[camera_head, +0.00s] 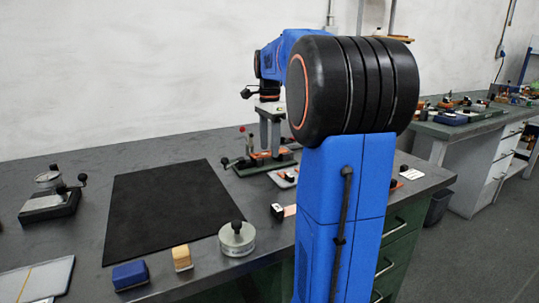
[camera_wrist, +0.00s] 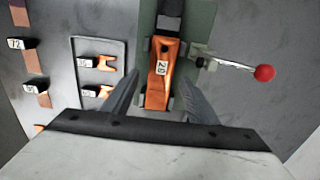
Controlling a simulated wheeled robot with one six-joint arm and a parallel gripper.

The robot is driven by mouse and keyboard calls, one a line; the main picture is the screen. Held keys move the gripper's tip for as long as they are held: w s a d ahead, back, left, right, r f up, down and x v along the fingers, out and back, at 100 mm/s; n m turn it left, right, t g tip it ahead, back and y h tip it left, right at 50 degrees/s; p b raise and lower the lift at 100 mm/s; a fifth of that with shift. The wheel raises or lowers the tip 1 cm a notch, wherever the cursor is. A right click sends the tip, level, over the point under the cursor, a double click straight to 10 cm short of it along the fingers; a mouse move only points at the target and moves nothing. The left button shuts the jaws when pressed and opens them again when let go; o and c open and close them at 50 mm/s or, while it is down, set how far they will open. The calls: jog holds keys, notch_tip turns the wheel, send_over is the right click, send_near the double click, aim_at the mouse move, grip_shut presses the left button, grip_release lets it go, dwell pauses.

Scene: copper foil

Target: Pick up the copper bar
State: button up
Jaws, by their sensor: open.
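A copper bar (camera_wrist: 159,88) with a white tag reading 20 lies in a green fixture (camera_wrist: 203,22) in the wrist view. A dark block covers its far end. My gripper (camera_wrist: 160,76) is open, with one finger on each side of the bar in the picture; whether they touch it I cannot tell. In the head view my gripper (camera_head: 270,132) points down over the fixture (camera_head: 262,167), and the bar is mostly hidden there.
A red-knobbed lever (camera_wrist: 264,73) sticks out right of the fixture. A grey tray (camera_wrist: 98,46) with tagged copper pieces lies to the left, with more tagged strips beyond. A black mat (camera_head: 165,205) lies bare on the bench. A round weight (camera_head: 237,240) stands nearer.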

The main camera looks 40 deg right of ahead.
jog(key=shift+f, duration=0.15)
jog(key=c, duration=1.3)
